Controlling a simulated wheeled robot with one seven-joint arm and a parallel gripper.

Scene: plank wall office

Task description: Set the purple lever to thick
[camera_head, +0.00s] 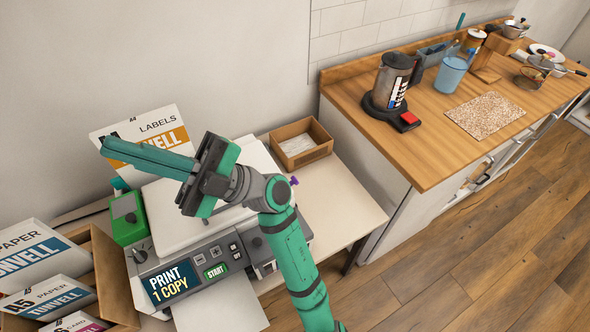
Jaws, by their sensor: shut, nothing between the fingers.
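The purple lever (294,181) is a small knob at the right side of the printer, just right of my arm's wrist. Its base and any thick or thin marks are hidden or too small to read. The printer (165,220) is white with a grey front panel, and my arm covers much of its top and right. My gripper (108,147) is above the printer's back left, with its long green fingers pointing left. The fingers are shut together and empty, well apart from the lever.
A box of paper packs (108,262) stands left of the printer. A labels pack (172,130) leans behind it, near a green device (128,217). A wooden tray (318,136) sits at the back right. Bare white table (345,205) lies right of the lever, before the wooden counter (425,160).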

